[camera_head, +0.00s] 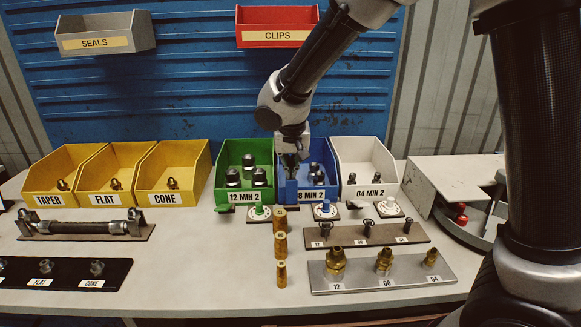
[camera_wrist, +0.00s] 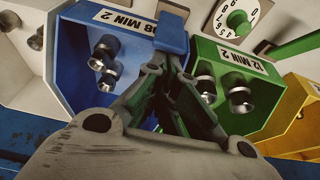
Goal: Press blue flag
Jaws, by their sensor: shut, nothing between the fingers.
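The blue bin (camera_head: 317,171), labelled 08 MIN 2, stands between the green bin (camera_head: 232,158) and the white bin (camera_head: 365,155). A round white dial with a blue knob (camera_head: 325,209) sits in front of it. My gripper (camera_head: 291,166) points down at the left side of the blue bin, close to the green bin. In the wrist view my gripper (camera_wrist: 165,85) has its fingers together and empty, covering part of the blue bin (camera_wrist: 75,62) and its front edge.
Metal fittings sit in the bins. A green-knobbed dial (camera_head: 259,212) and a white-knobbed dial (camera_head: 389,207) flank the blue one. Brass pieces (camera_head: 280,245) stand in front, left of a fitting rack (camera_head: 395,279). The red clips bin (camera_head: 277,27) hangs above, near my arm.

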